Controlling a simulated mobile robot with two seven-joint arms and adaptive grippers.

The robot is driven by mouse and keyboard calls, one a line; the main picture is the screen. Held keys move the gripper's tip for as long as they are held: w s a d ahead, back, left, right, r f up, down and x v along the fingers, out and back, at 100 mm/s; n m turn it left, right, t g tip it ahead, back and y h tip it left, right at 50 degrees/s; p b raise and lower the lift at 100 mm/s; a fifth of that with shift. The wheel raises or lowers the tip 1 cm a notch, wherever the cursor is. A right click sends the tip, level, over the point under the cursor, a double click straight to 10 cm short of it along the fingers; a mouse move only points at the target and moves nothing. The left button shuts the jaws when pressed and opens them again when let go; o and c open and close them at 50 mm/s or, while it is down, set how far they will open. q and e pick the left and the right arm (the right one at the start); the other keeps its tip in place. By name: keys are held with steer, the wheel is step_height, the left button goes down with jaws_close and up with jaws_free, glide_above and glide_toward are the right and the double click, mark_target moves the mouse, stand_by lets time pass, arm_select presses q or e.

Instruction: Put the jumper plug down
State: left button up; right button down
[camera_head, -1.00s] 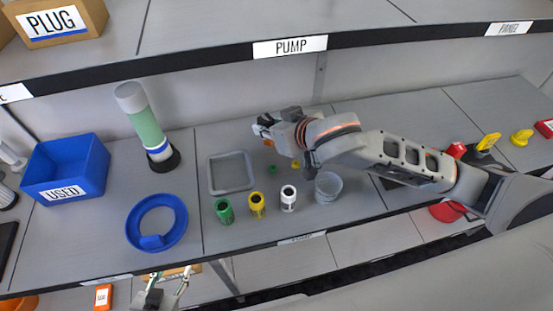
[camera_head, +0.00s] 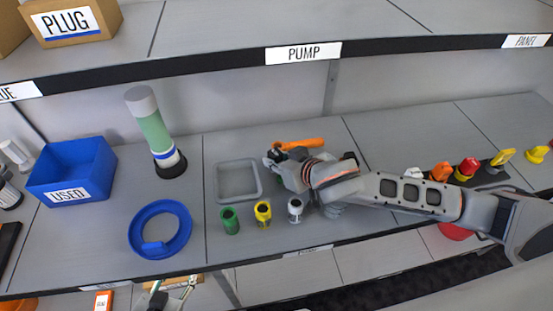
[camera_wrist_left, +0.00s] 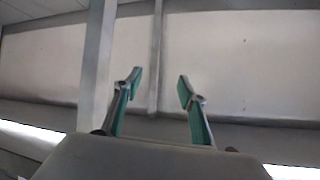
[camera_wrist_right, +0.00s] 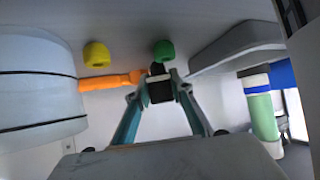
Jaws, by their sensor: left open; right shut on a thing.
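My right gripper (camera_head: 270,160) is just right of the grey square tray (camera_head: 238,197), low over the bench. In the right wrist view its fingertips (camera_wrist_right: 160,90) are shut on a small dark block (camera_wrist_right: 159,86), which I take to be the jumper plug. The gripper hides the plug in the head view, and I cannot tell whether it touches the bench. My left gripper (camera_wrist_left: 155,88) is open and empty in the left wrist view, facing a plain pale panel. Part of it shows below the bench edge in the head view.
An orange-handled tool (camera_head: 300,144) lies behind my right gripper. Green (camera_wrist_right: 164,51) and yellow (camera_wrist_right: 96,54) caps are close by. Green (camera_head: 230,221), yellow (camera_head: 263,214) and white (camera_head: 295,210) bottles stand in front. A blue ring (camera_head: 160,229) and blue bin (camera_head: 72,172) are left.

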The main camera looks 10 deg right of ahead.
steer(key=shift+f, duration=0.15)
steer(key=c, duration=1.8)
jaws_free()
